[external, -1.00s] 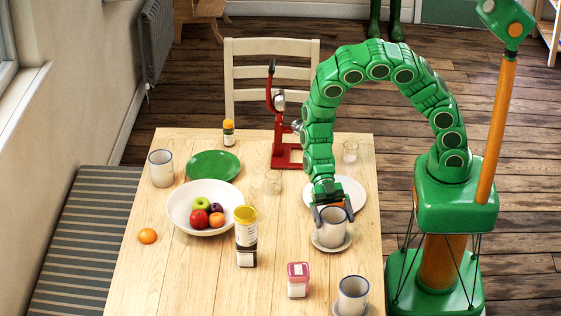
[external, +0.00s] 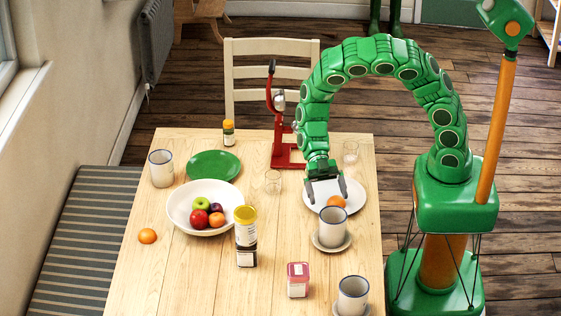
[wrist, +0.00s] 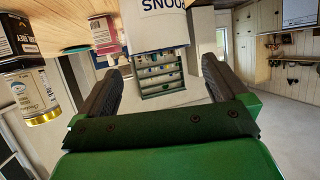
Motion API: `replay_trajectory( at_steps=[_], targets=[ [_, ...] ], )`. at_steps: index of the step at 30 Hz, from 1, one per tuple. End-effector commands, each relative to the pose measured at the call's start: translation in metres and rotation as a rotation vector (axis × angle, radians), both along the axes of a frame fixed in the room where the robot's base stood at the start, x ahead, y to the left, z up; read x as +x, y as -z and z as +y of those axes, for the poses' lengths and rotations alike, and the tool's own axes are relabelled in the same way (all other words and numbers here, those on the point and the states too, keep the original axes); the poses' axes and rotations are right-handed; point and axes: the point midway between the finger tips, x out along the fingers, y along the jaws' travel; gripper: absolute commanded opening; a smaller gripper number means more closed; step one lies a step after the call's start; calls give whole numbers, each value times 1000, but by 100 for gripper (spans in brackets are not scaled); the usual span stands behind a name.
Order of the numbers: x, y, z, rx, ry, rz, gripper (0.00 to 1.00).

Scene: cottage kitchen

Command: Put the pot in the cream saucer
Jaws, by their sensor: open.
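A white pot with a dark blue rim (external: 332,228) stands upright on a pale cream saucer (external: 329,248) at the right side of the table. In the wrist view a white pot with dark lettering (wrist: 155,28) shows beyond the fingers, apart from them. My gripper (external: 327,198) is open and empty, behind the pot on the saucer and over the white plate (external: 311,202). The open fingers also show in the wrist view (wrist: 160,85). The pot hides part of the saucer.
Similar pots stand at front right (external: 353,294) and far left (external: 160,168). An orange (external: 336,201) shows just behind the pot. The front left table is clear.

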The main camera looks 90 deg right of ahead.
Motion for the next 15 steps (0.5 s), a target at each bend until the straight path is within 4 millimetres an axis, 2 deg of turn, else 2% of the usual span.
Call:
replay_trajectory(
  at_steps=[9,15],
  targets=[
    [9,-12,-27,0,1,-3,100],
    [11,-16,-35,0,1,-3,100]
  ],
)
